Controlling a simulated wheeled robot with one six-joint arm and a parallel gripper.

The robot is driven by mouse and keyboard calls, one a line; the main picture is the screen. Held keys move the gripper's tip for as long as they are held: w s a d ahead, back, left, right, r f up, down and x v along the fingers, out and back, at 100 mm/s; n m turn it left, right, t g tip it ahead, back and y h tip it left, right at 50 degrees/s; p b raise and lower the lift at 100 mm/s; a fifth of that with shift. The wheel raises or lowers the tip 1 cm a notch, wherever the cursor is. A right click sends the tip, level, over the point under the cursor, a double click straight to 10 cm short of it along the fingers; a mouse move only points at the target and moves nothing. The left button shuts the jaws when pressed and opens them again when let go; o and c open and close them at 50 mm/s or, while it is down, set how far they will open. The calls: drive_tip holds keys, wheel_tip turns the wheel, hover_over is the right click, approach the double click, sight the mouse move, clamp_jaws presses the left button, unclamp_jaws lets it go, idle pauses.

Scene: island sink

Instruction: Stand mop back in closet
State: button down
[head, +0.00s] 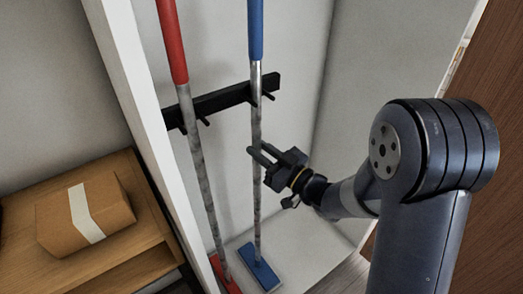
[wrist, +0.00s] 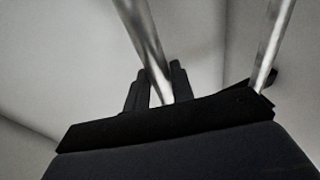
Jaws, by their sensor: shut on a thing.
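The blue mop (head: 258,205) stands almost upright in the closet (head: 300,250). It has a blue grip, a metal pole and a flat blue head (head: 260,277) on the closet floor. Its pole runs by the black wall rack (head: 225,98). My gripper (head: 258,155) is at mid-pole, just below the rack, and is shut on the pole. In the wrist view the pole (wrist: 147,45) passes between the two dark fingers (wrist: 157,90). The exact contact is partly hidden.
A red mop (head: 205,190) stands close to the left of the blue one. A second pole (wrist: 272,45) shows in the wrist view. The closet's white left edge (head: 140,110) and a wooden shelf (head: 100,265) with a cardboard box (head: 60,225) are at left. A brown door panel (head: 500,130) is at right.

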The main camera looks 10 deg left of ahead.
drive_tip(key=c, duration=1.2)
unclamp_jaws()
drive_tip(key=shift+o, duration=0.4)
drive_tip(key=shift+f, duration=0.1)
drive_tip(key=v, duration=1)
drive_tip(key=shift+s+d, duration=0.2)
drive_tip(key=shift+d, duration=0.15)
drive_tip(key=r+p+x, duration=0.1)
drive_tip(key=x, duration=1)
drive_tip(key=shift+r, duration=0.2)
drive_tip(key=shift+d+f, duration=0.1)
drive_tip(key=shift+f, duration=0.05)
